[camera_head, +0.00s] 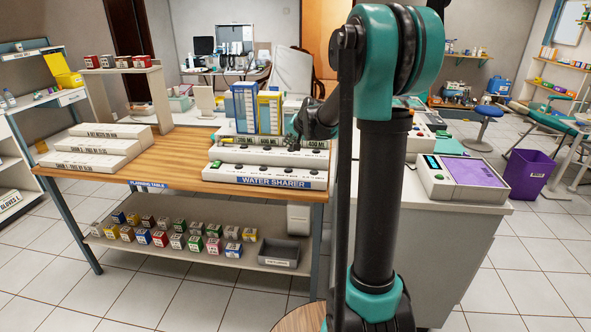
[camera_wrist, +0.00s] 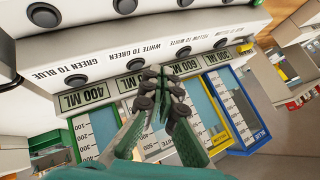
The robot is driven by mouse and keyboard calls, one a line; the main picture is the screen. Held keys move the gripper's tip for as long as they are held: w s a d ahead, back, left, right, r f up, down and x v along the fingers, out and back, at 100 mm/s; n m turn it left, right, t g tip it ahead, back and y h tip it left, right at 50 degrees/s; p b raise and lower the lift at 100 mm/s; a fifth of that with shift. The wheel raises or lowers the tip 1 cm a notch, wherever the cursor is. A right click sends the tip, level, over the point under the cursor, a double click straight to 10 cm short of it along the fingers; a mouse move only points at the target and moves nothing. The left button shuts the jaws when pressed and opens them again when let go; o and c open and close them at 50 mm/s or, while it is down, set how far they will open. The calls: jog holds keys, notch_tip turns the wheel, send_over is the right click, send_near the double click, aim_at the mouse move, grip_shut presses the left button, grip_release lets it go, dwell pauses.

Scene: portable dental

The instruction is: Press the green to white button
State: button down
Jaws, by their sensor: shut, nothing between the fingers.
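The white Water Sharer device (camera_head: 228,172) stands on the wooden table in the head view. Its panel (camera_wrist: 105,38) shows in the wrist view with black round buttons and upside-down labels. I can read "GREEN TO BLUE", "WHITE TO GREEN" and "YELLOW TO WHITE"; I cannot make out a "green to white" label. One button (camera_wrist: 44,15) is at the top left and another (camera_wrist: 76,80) is near the 400 ML plate. My gripper (camera_wrist: 163,82) is shut and empty, its fingertips over the volume plates in the picture. I cannot tell if they touch anything. In the head view my arm partly hides the gripper.
Graduated containers (camera_wrist: 210,110) with coloured frames stand beside the panel; they show as tall boxes (camera_head: 268,110) in the head view. White labelled boxes (camera_head: 100,143) lie at the table's left. A device with a purple top (camera_head: 470,172) is on the right counter.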

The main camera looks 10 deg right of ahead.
aim_at(289, 170)
jog(key=shift+f, duration=0.1)
jog(key=shift+f, duration=4.3)
jog(key=shift+f, duration=0.15)
jog(key=shift+f, duration=0.25)
jog(key=shift+f, duration=0.45)
jog(key=shift+r, duration=0.85)
jog(key=shift+r, duration=2.5)
